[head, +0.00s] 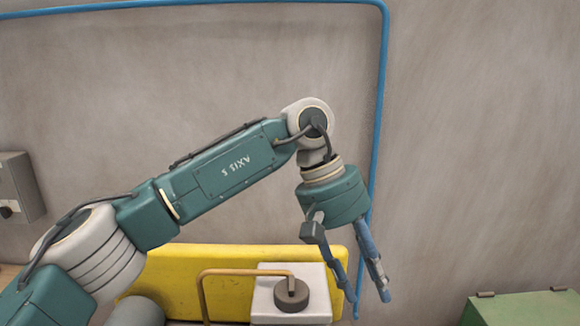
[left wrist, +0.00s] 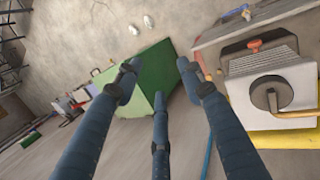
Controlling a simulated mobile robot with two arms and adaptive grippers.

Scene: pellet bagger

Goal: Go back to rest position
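My left arm comes in from the left in the head view and bends down at the wrist. My left gripper (head: 367,297) points downward, its blue fingers apart with nothing between them. In the left wrist view the fingers of my left gripper (left wrist: 158,85) are spread, with the floor and a green box beyond them. The gripper hangs to the right of a white block with a dark round knob (head: 291,294) and is apart from it. My right gripper is not in view.
A yellow panel (head: 190,284) stands behind the white block. A green box (head: 525,308) is at the lower right; it also shows in the left wrist view (left wrist: 150,75). A blue pipe (head: 381,110) runs along the wall. A grey box (head: 20,185) is at the left.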

